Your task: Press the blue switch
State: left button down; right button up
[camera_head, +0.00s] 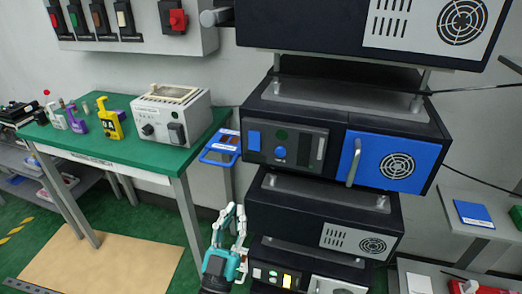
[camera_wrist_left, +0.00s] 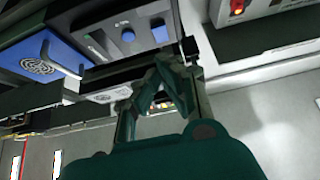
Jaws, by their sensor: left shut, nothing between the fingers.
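The blue switch (camera_head: 254,140) is a small rectangular rocker at the left end of the control panel (camera_head: 287,147) on the dark middle unit of the stack. It also shows in the left wrist view (camera_wrist_left: 160,32), near the panel's right end there. My left gripper (camera_head: 235,210) is below and slightly left of the switch in the head view, clear of it, with fingers pointing up. In the left wrist view its fingers (camera_wrist_left: 170,62) come together, shut and empty, just under the panel's edge. My right gripper is not in view.
Beside the switch are a round blue knob (camera_head: 280,153) and a blue vented door (camera_head: 390,162) with a bar handle. Lower units (camera_head: 320,222) stand close to the gripper's right. A green table (camera_head: 95,130) with a grey box (camera_head: 172,118) stands left. A blue-framed bracket (camera_head: 220,148) juts out beside the stack.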

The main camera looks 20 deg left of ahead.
pick_arm(q)
jog(key=shift+s+r+t, duration=0.25)
jog(key=shift+r+t, duration=0.05)
jog(key=shift+r, duration=0.55)
jog(key=p, duration=0.3)
send_near(257, 137)
notch_tip(257, 137, up, 4)
jog(key=w, duration=0.2)
jog(key=w+f, duration=0.1)
jog(key=w, duration=0.1)
